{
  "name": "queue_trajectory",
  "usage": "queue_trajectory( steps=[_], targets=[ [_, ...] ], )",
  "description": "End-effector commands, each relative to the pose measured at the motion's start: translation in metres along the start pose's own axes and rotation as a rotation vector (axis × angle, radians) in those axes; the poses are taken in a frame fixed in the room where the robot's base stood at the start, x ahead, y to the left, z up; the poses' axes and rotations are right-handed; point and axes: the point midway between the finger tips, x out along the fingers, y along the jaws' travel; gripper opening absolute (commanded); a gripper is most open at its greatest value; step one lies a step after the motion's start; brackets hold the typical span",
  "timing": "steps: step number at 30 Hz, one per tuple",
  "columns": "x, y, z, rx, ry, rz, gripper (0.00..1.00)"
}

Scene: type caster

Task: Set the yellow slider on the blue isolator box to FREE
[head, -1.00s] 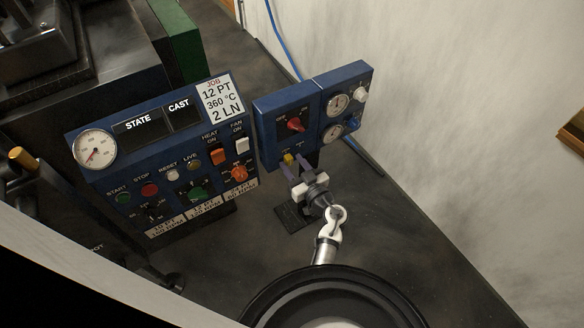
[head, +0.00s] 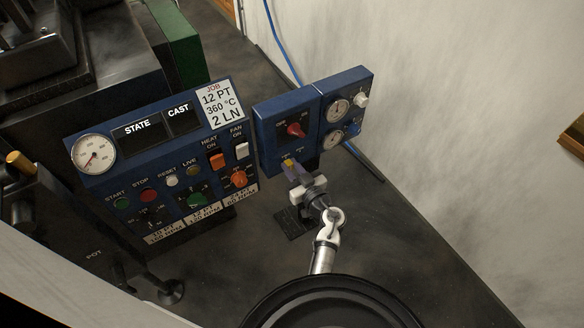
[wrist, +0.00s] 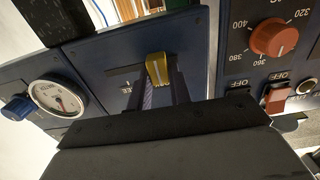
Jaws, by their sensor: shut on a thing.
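The blue isolator box (head: 270,125) stands in the middle of the head view, with a red rotary knob on its face. The yellow slider (head: 288,162) is low on that face, partly hidden by my gripper (head: 291,170). In the wrist view the yellow slider (wrist: 158,70) stands between the two dark fingers of my gripper (wrist: 163,92), which are shut on it. Part of a label ending in "EE" shows left of the fingers on the box (wrist: 115,60) in that view.
A larger blue control panel (head: 128,170) with buttons, switches and an orange knob stands close on the left. A blue gauge box (head: 352,88) with two dials adjoins the isolator on the right. The floor to the right is clear up to the pale wall.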

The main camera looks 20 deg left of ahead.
Motion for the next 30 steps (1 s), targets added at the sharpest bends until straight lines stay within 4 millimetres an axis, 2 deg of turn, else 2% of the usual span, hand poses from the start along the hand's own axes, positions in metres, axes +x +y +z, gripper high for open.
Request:
queue_trajectory(
  steps=[6,13,24,25,30],
  targets=[
    [0.000,0.022,-0.005,0.001,-0.004,0.001,0.00],
    [0.000,0.051,-0.002,0.000,-0.003,0.002,0.00],
    [-0.001,0.057,0.000,-0.001,0.000,0.007,0.00],
    [-0.001,0.057,0.000,-0.001,0.000,0.008,0.22],
    [-0.001,0.056,0.000,-0.001,0.000,0.006,0.42]
  ],
)
